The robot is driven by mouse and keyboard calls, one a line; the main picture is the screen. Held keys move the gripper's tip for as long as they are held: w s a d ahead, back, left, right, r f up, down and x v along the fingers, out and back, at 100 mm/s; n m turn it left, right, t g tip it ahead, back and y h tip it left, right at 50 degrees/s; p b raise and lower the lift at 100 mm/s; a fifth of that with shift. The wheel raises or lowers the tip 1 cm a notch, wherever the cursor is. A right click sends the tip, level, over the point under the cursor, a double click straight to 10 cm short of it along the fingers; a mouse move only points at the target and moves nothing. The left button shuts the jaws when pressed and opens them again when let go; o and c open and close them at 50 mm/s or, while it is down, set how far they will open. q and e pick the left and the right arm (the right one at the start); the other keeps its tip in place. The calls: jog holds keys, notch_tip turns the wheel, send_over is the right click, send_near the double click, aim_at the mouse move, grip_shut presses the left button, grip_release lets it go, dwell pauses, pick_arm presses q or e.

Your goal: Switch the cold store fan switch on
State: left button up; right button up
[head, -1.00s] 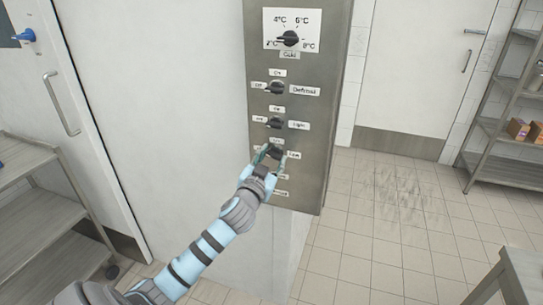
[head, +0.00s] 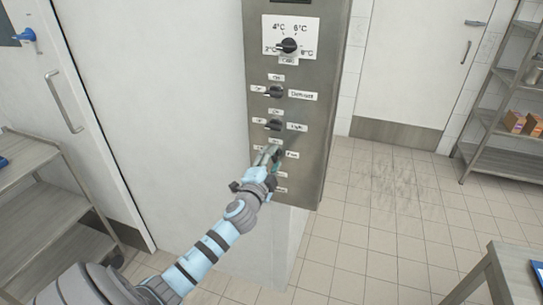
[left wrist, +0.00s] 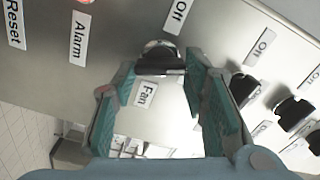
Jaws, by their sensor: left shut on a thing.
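The fan switch (left wrist: 160,62) is a black rotary knob on a grey metal control panel (head: 300,185). In the left wrist view its "Off" label (left wrist: 180,17) is above it and its "Fan" label (left wrist: 145,93) below. My left gripper (head: 271,156) is shut on the knob, with one teal finger on each side in the left wrist view (left wrist: 162,80). In the head view the fingers largely hide the knob, and which way its pointer faces is hard to tell. My right gripper is not in view.
Above on the panel are the light knob (head: 274,125), the defrost knob (head: 274,92) and the temperature dial (head: 289,46). An alarm label (left wrist: 79,38) and a reset label (left wrist: 14,25) sit beyond the fan switch.

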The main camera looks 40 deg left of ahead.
pick_arm(q)
jog(key=shift+f+m+p, duration=0.1)
jog(key=shift+m+p, duration=0.55)
jog(key=shift+m, duration=1.45)
jog(key=o, duration=1.2)
jog(key=shift+c, duration=0.2)
jog(key=shift+d, duration=0.1)
jog(key=v, duration=1.2)
